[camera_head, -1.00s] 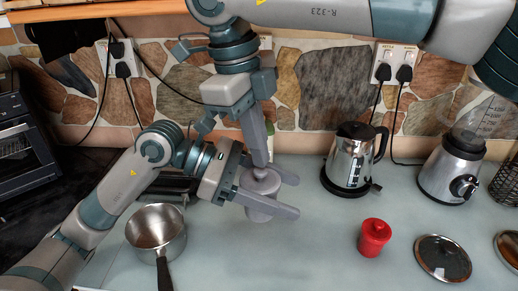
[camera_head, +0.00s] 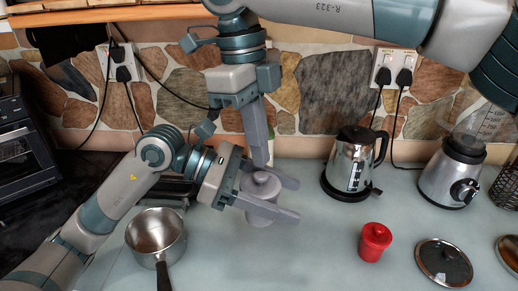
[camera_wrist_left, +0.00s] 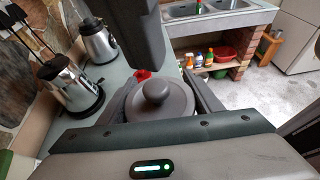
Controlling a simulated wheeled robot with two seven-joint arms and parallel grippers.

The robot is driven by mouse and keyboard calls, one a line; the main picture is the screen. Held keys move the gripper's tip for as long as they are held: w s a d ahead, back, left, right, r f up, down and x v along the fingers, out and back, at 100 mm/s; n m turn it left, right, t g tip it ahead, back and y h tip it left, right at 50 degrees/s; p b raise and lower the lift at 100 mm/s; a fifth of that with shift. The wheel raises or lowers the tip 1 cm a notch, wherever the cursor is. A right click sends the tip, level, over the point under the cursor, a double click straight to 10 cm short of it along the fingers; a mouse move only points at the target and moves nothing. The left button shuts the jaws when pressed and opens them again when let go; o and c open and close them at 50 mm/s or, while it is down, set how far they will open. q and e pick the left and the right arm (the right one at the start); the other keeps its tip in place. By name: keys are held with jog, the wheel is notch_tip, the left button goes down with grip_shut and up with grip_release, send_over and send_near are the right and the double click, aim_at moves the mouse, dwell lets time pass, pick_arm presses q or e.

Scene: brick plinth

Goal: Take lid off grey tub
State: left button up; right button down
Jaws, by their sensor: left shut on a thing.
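The grey tub (camera_head: 262,211) is a small round pot, upright over the counter. Its grey lid (camera_head: 250,186) with a round knob sits on top; lid and knob also show in the left wrist view (camera_wrist_left: 157,97). My left gripper (camera_head: 290,200) is shut on the tub, one finger on either side of its body. Whether the tub touches the counter is unclear. My right gripper (camera_head: 261,163) points down from above, its fingertip just over the knob. The left wrist view shows a small gap between them. Its fingers overlap, so their opening is hidden.
A saucepan (camera_head: 155,232) stands left of the tub. A red pot (camera_head: 374,241), a glass lid (camera_head: 443,262), a kettle (camera_head: 352,162) and a blender (camera_head: 452,176) stand to the right. The counter in front of the tub is clear.

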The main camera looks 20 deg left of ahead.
jog(key=shift+r, duration=0.1)
jog(key=c, duration=2.5)
grip_release()
jog(key=o, duration=0.5)
jog(key=shift+c, duration=0.2)
notch_tip(320, 180, up, 12)
jog(key=a, duration=0.1)
jog(key=shift+w+a, duration=0.15)
jog(key=shift+a, duration=0.25)
jog(key=shift+f, duration=0.2)
